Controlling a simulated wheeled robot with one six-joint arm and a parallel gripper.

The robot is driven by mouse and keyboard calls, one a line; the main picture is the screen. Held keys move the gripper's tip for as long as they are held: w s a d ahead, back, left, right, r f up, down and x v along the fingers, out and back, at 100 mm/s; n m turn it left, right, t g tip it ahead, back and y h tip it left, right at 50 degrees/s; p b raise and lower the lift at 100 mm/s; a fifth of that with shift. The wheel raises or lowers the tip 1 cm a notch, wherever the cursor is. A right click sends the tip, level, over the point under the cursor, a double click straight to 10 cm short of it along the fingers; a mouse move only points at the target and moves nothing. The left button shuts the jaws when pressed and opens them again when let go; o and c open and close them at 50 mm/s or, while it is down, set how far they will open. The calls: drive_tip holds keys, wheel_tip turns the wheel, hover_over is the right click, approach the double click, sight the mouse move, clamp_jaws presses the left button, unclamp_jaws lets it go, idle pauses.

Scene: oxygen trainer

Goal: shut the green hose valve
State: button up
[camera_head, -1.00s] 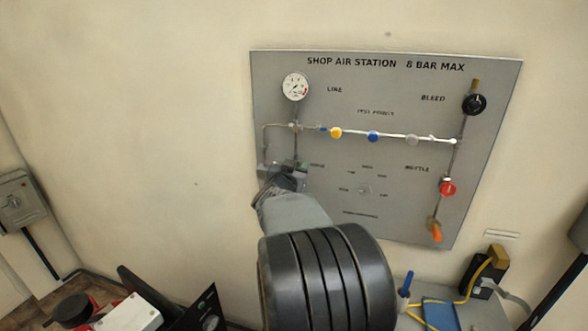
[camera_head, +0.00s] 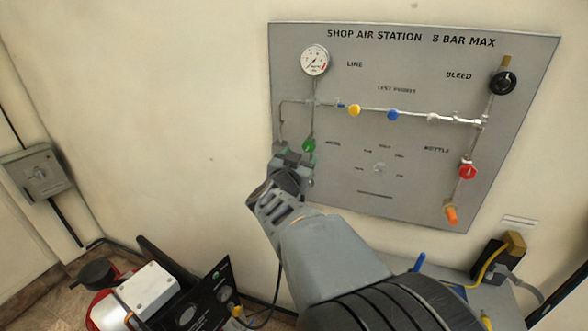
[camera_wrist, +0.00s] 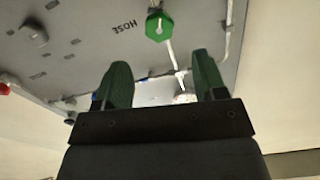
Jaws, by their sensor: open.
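The green hose valve (camera_head: 309,146) is a small green knob on the left pipe of the grey panel (camera_head: 400,200), under the line gauge. My gripper (camera_head: 294,160) is just below the knob in the head view. In the wrist view its two green-padded fingers (camera_wrist: 163,85) are apart with nothing held between them. The knob appears beyond the fingertips, clear of both.
The panel also carries a gauge (camera_head: 315,60), a black bleed knob (camera_head: 503,83), a red bottle knob (camera_head: 467,170) and an orange fitting (camera_head: 451,215). Yellow (camera_head: 355,110) and blue (camera_head: 393,115) knobs sit along the middle pipe. A grey wall box (camera_head: 37,173) is at left.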

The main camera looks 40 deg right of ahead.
drive_tip(key=shift+v, duration=2.35)
